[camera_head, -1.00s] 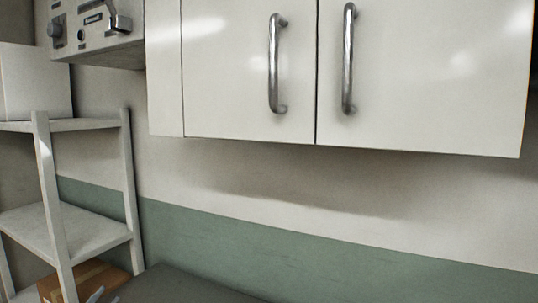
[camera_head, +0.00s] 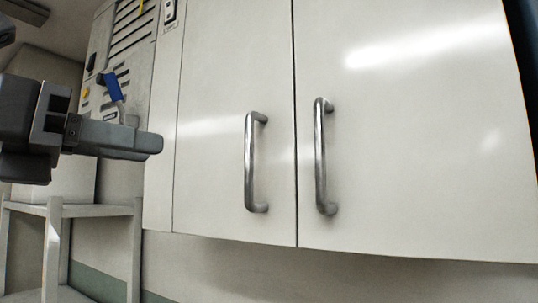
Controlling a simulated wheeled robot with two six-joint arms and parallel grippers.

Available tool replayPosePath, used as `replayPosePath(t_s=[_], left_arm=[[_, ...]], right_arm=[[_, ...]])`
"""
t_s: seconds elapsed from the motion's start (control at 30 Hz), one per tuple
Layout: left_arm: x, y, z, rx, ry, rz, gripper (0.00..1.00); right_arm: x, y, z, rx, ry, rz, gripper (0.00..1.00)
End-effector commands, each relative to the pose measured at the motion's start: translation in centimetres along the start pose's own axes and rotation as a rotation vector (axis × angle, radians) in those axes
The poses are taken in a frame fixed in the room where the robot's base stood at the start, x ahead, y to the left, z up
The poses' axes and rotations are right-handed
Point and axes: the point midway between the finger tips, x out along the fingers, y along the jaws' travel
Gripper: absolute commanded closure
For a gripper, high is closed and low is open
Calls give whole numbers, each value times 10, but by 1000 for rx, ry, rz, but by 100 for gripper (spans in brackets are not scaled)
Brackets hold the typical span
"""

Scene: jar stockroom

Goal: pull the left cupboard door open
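The left cupboard door (camera_head: 212,85) is a flat white panel, shut flush beside the right door (camera_head: 420,130). Its upright metal bar handle (camera_head: 249,165) is near its right edge, low down. My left gripper (camera_head: 156,146) comes in from the left, pointing right, with its tip left of the handle and apart from it in the picture. I see its fingers side-on as one dark grey shape, so I cannot tell if they are apart. Nothing shows in it. My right gripper is not in view.
The right door has a similar bar handle (camera_head: 320,158) close to the left one. A grey control panel (camera_head: 133,45) with slots and switches is on the left, behind my arm. A white shelf rack (camera_head: 90,210) stands below it. The space before the doors looks clear.

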Motion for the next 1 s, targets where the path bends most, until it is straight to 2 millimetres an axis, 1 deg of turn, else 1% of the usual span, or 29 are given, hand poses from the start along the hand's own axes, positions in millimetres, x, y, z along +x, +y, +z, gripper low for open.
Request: replayPosePath(t_s=[0.03, 0.1, 0.17, 0.27, 0.47, 1.0], left_arm=[[-9, -7, 5, 34, -22, 33, 72], [-16, -11, 9, 57, -41, 66, 72], [-18, -12, 11, 66, -50, 79, 72], [-15, -12, 12, 68, -52, 84, 72], [8, -12, 15, 67, -49, 78, 72], [87, -5, 19, 63, -48, 77, 72]], right_arm=[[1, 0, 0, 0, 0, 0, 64], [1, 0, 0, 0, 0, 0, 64], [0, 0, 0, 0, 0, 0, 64], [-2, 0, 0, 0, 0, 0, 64], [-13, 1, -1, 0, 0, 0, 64], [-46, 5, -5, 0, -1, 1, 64]])
